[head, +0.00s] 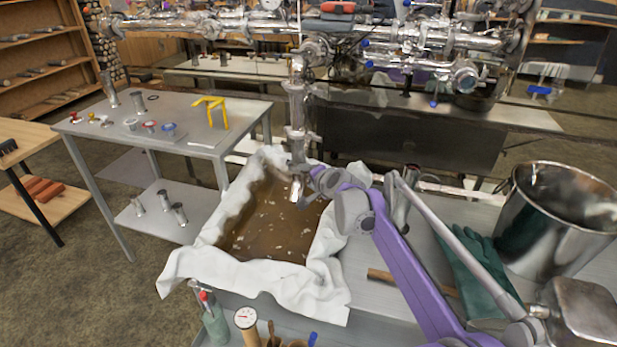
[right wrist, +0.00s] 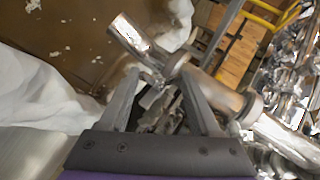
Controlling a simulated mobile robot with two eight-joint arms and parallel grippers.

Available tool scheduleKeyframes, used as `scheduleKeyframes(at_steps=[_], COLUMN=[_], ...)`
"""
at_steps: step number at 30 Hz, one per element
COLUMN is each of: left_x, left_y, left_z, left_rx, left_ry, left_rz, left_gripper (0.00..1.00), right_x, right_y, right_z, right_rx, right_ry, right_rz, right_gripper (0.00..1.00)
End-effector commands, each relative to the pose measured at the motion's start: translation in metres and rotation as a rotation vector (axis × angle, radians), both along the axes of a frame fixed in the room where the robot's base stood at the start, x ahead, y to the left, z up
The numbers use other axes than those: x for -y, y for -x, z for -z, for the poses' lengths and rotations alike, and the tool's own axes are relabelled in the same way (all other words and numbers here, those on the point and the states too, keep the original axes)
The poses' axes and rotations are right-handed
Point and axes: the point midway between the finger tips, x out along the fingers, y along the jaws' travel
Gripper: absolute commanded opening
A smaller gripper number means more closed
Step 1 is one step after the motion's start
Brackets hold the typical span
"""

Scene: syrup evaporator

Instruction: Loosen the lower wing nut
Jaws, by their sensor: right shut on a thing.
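A shiny steel pipe (head: 296,105) hangs down from the overhead pipework, and its open lower end piece (head: 297,188) is over the cloth-lined pan. A lower clamp (head: 298,167) joins the end piece to the pipe; an upper clamp (head: 297,134) sits above it. My right gripper (head: 316,178) reaches in from the right at the lower clamp's height. In the right wrist view, the gripper's fingertips (right wrist: 158,76) are around the lower wing nut (right wrist: 150,78) beside the pipe. The nut is small, partly hidden and blurred. My left gripper is not in view.
The pan of brown liquid with white cloth (head: 185,262) lies below the pipe. A steel pot (head: 560,225), green gloves (head: 470,270) and a long-handled metal dipper (head: 585,310) are at right. A grey table (head: 185,110) with small parts stands left.

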Motion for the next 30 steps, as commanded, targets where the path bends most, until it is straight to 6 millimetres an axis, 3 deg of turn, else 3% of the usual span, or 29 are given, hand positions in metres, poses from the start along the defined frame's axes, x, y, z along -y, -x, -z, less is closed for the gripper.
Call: scheduleKeyframes(at_steps=[16, 17, 18, 22, 30], left_x=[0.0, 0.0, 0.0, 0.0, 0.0], left_y=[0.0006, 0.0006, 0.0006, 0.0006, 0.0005], left_z=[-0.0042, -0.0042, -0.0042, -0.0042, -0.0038], left_rx=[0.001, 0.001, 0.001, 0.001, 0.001], left_ry=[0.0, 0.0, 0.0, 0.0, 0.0], left_rz=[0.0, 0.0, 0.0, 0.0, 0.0], left_gripper=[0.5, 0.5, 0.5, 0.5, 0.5], right_x=[-0.0003, -0.0003, -0.0003, -0.0001, 0.0002], right_y=[0.0002, 0.0003, 0.0003, 0.0002, 0.0], right_z=[-0.0006, -0.0006, -0.0006, -0.0007, -0.0008], right_rx=[-0.03, -0.029, -0.029, -0.029, -0.026], right_ry=[0.051, 0.05, 0.05, 0.049, 0.046], right_rz=[0.001, 0.001, 0.001, 0.001, 0.002], right_gripper=[0.08, 0.66, 0.73, 0.93, 0.93])
